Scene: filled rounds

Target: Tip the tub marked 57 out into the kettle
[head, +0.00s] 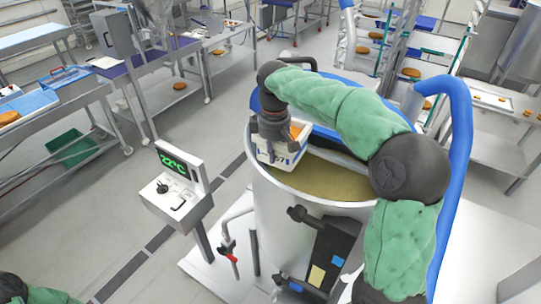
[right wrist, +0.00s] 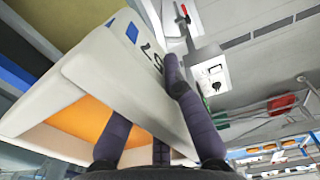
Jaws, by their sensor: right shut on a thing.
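The white tub (head: 284,158) has a dark number on its side, partly hidden and hard to read in the head view. In the right wrist view the tub (right wrist: 88,62) shows a blue patch and part of a number; orange content (right wrist: 88,118) lies inside. My right gripper (head: 271,130) is shut on the tub's wall, one finger inside and one outside. It holds the tub over the left part of the kettle (head: 275,205), a big steel vessel with yellow-brown content. The tub looks roughly upright. My left gripper is out of view.
A post with a green 22°C display (head: 173,163) stands left of the kettle. A black control box (head: 327,255) is on the kettle's front. Steel tables (head: 52,110) and a green crate (head: 68,148) stand at the left. Shelves with orange-brown rounds (head: 410,73) stand behind.

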